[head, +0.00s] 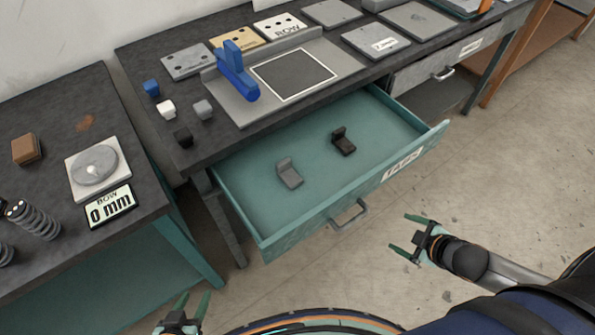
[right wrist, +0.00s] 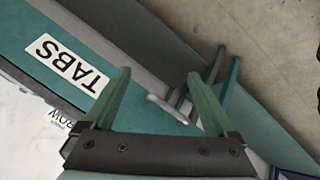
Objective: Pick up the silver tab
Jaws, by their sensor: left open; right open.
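The silver tab (head: 289,173) is a small grey L-shaped piece lying in the open teal drawer (head: 235,202), left of a dark tab (head: 343,141). My right gripper (head: 399,233) is open and empty, in front of the drawer and to its right, apart from both tabs. In the right wrist view the open fingers (right wrist: 158,100) show against the drawer front with its TABS label (right wrist: 67,66); no tab shows there. My left gripper (head: 189,304) is open and empty at the bottom, below and left of the drawer.
The drawer's front wall and handle (head: 348,215) stand between my grippers and the tabs. A dark workbench (head: 130,57) above holds a blue clamp-like piece (head: 238,72), plates and small blocks. A side table (head: 60,120) at left holds a round-topped device, a "0 mm" display (head: 109,206) and springs.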

